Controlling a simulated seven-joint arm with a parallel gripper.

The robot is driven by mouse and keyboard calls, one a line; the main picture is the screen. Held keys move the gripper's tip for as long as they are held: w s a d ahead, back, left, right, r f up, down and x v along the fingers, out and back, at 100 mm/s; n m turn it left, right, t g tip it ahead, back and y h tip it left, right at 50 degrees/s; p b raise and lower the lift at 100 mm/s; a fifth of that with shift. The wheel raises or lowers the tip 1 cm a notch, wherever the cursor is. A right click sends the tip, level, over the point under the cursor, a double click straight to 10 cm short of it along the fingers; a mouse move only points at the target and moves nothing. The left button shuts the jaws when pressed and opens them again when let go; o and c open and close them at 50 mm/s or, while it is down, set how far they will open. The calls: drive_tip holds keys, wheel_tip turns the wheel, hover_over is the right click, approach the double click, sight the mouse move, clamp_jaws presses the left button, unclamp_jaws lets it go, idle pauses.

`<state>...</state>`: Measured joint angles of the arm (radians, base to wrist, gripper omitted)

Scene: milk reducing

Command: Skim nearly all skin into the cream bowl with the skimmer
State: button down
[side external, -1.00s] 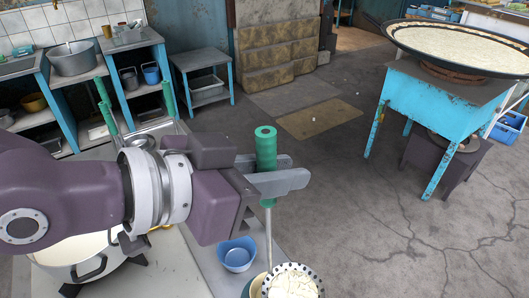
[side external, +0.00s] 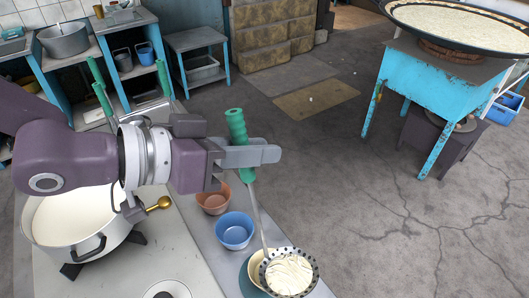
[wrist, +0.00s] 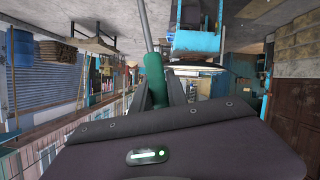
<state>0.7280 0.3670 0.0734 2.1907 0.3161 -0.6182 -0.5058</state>
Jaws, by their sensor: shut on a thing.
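My gripper (side external: 250,156) is shut on the green handle (side external: 236,126) of the skimmer, which leans with its top to the left. The handle also shows between the fingers in the wrist view (wrist: 154,82). The skimmer's perforated round head (side external: 289,273) is at the lower end of its shaft, with a pale, wrinkled layer of skin on it. The head overlaps a cream-coloured bowl (side external: 255,271) at the counter's front; I cannot tell whether they touch. The large white pot (side external: 62,248) at left holds pale milk, partly hidden by my arm.
A blue bowl (side external: 235,231) and a brown bowl (side external: 213,197) stand on the counter behind the cream-coloured bowl. A small brass-coloured ladle-like piece (side external: 160,203) is beside the pot. A wide pan (side external: 460,30) stands on a blue stand at far right. Floor between is open.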

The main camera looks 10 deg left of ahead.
drive_tip(key=w+a+f+n+g+h, duration=0.2)
drive_tip(key=w+a+f+n, duration=0.3)
drive_tip(key=w+a+f, duration=0.3)
drive_tip(key=shift+h, duration=0.5)
idle(0.6)
drive_tip(key=w+a+r+n+t+y, duration=0.1)
drive_tip(key=a+n+y, duration=0.3)
drive_tip(key=a, duration=0.6)
drive_tip(key=w+a+r+n+t+y, duration=0.2)
drive_tip(key=a+r+n+t+y, duration=0.1)
drive_tip(key=a, duration=0.7)
drive_tip(key=w+a+r+n+t+y, duration=0.1)
drive_tip(key=a+n+y, duration=0.4)
drive_tip(key=a, duration=0.5)
drive_tip(key=r+t+y, duration=0.1)
drive_tip(key=t, duration=0.1)
drive_tip(key=shift+w+r+n+t, duration=0.2)
drive_tip(key=shift+w+n+t, duration=0.05)
drive_tip(key=shift+n+t, duration=0.15)
drive_tip(key=shift+d, duration=0.1)
